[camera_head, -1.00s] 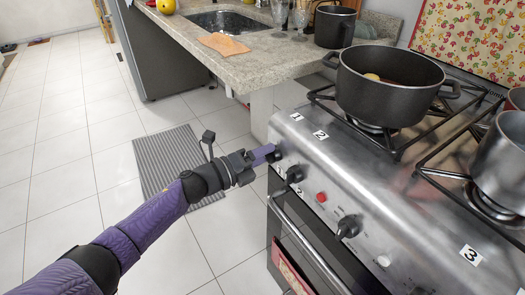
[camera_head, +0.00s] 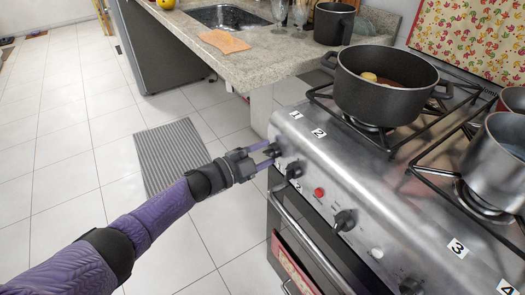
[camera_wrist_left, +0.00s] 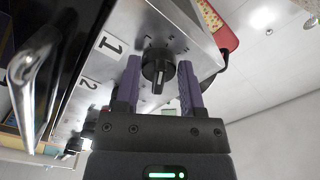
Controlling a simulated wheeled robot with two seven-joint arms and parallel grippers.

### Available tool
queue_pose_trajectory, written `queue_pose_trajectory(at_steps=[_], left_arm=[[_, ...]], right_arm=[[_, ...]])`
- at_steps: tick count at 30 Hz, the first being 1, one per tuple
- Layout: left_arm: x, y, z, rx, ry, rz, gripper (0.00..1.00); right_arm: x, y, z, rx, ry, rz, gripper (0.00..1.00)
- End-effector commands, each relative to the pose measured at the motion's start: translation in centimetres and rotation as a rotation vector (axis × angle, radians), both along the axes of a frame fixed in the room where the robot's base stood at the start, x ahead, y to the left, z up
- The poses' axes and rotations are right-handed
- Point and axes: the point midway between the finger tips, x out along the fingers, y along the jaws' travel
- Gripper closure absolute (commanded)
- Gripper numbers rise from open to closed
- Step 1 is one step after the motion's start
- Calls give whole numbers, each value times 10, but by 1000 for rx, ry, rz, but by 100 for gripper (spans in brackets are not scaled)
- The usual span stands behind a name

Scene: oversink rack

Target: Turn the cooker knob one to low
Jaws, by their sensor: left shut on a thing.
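Cooker knob one (camera_head: 273,150) is the black knob at the far left end of the stove's front panel, below the "1" label (camera_head: 296,114). My left gripper (camera_head: 267,154) comes in from the left and is shut on this knob. In the left wrist view, the knob (camera_wrist_left: 157,70) sits between the two purple fingers, its raised grip bar running roughly upright in the picture. The "1" label (camera_wrist_left: 110,45) is beside it. My right gripper is not in view.
Another black knob (camera_head: 294,169), a red button (camera_head: 319,193) and more knobs follow along the panel. The oven handle (camera_head: 305,240) runs below. A black pot (camera_head: 385,85) stands on a burner, with a steel pot (camera_head: 497,160) at the right. The tiled floor left of the stove is mostly open.

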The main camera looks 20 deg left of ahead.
Motion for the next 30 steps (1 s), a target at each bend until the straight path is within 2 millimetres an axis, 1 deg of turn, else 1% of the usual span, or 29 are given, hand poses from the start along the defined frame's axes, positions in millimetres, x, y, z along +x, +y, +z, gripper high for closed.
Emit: queue_pose_trajectory(at_steps=[6,15,22,30], left_arm=[[-1,-1,-1,-145,114,-1,100],[-2,-2,-2,-296,232,0,100],[-2,-2,-3,-357,280,0,100],[-2,-2,-3,-381,298,-1,100]], right_arm=[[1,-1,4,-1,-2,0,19],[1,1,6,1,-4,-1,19],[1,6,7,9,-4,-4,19],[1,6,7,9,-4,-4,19]])
